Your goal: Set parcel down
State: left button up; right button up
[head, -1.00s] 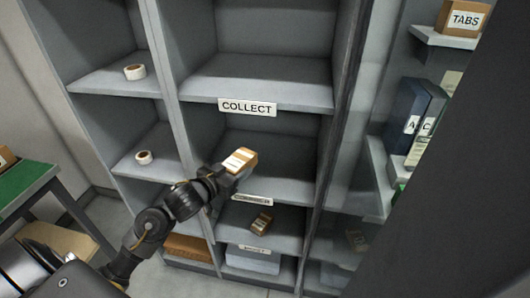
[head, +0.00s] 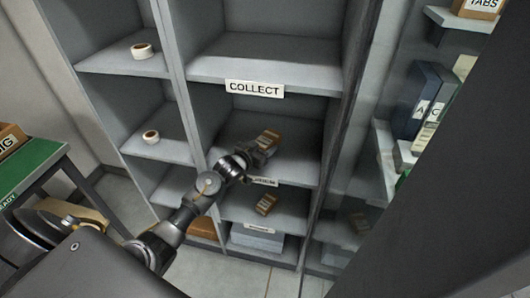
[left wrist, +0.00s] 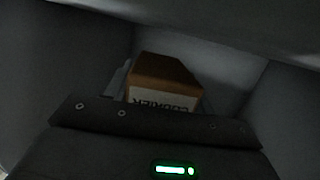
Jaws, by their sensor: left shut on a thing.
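A small brown parcel (head: 270,138) with a pale label is in the shelf compartment below the COLLECT sign (head: 255,89). My left gripper (head: 259,148) is shut on it and reaches in from the front left. In the left wrist view the parcel (left wrist: 165,72) sticks out beyond the gripper, with COURIER printed upside down on its label. I cannot tell whether its underside touches the shelf board. A small sign (head: 264,181), partly hidden by my arm, is on that board's front edge. My right gripper is not in view.
A second small parcel (head: 266,205) lies in the compartment below. Tape rolls (head: 143,50) (head: 151,136) sit on the left shelves. Binders (head: 425,100) stand at the right. A green table (head: 30,165) is at the left. The COLLECT compartment's upper board (head: 270,60) is bare.

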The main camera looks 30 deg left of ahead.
pick_arm(q)
jog(key=shift+w+f+p, duration=0.15)
jog(key=shift+f+p, duration=0.05)
jog(key=shift+f, duration=0.7)
jog(key=shift+w+f+p, duration=0.1)
jog(key=shift+f+p, duration=0.1)
jog(key=shift+f, duration=0.65)
jog(key=shift+f, duration=0.2)
jog(key=o, duration=1.1)
jog(key=shift+r, duration=0.1)
jog(key=shift+s, duration=0.15)
jog(key=b+v, duration=0.1)
jog(key=v, duration=1.1)
